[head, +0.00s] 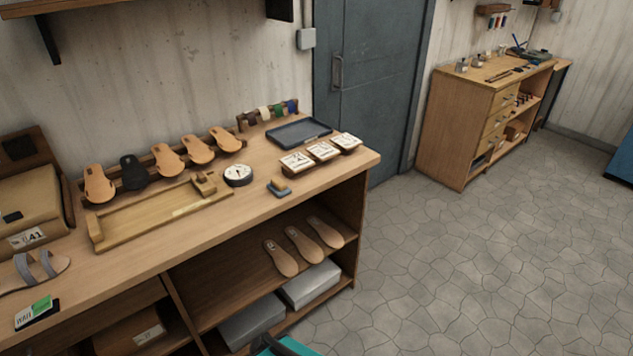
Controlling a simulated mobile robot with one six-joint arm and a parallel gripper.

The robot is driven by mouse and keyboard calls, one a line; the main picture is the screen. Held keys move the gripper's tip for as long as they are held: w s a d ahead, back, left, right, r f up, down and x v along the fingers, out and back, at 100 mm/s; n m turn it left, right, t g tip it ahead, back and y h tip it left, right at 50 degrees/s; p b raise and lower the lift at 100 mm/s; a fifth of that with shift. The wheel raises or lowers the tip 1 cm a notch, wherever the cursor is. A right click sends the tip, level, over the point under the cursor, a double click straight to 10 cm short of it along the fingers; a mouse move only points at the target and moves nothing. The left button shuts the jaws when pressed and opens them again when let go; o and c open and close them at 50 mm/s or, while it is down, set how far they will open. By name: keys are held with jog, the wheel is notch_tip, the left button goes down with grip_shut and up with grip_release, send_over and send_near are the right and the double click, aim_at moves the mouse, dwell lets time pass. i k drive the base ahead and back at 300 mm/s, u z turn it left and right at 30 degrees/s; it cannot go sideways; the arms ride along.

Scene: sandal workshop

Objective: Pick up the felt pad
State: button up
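No thing is plainly marked as the felt pad. The likeliest is a small block (279,187) with a tan wooden top and a blue-grey, felt-like underside. It lies on the wooden workbench (258,210), right of a round black-and-white dial (238,175) and near the front edge. Nothing touches it. A flat dark tray-like piece (298,132) lies farther back on the bench; I cannot tell whether its surface is felt. My gripper is not in view; only a teal and dark piece shows at the bottom edge, probably part of my arm.
A wooden jig frame (160,213) and a row of sole shapes (167,160) occupy the bench's left and middle. Several white-topped tiles (323,151) stand at its right end. Soles (303,243) and grey boxes (311,285) fill shelves below. The stone floor (470,270) at right is clear.

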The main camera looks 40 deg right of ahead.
aim_at(280, 189)
jog(key=z, duration=0.75)
jog(key=k, duration=1)
jog(key=u, duration=0.05)
jog(key=i, duration=0.95)
